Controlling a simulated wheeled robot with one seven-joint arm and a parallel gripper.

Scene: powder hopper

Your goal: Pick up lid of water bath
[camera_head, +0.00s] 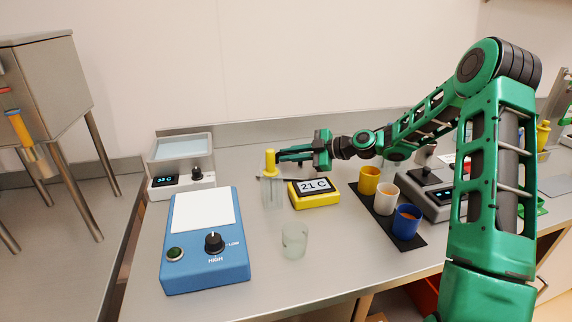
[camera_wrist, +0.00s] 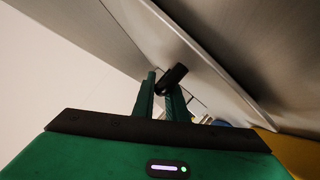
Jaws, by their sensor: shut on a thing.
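The water bath (camera_head: 181,184) stands at the back left of the bench with a lit display and a black knob. Its top looks uncovered, with a pale blue inside showing. I cannot clearly make out a lid plate joined to this piece.
The yellow-topped clear vessel (camera_head: 272,191) stands right by the fingertips. A yellow thermometer box (camera_head: 315,198), a glass beaker (camera_head: 294,241), a blue hotplate (camera_head: 204,265) and a black mat (camera_head: 405,236) with cups surround it. Bare bench lies at the front middle.

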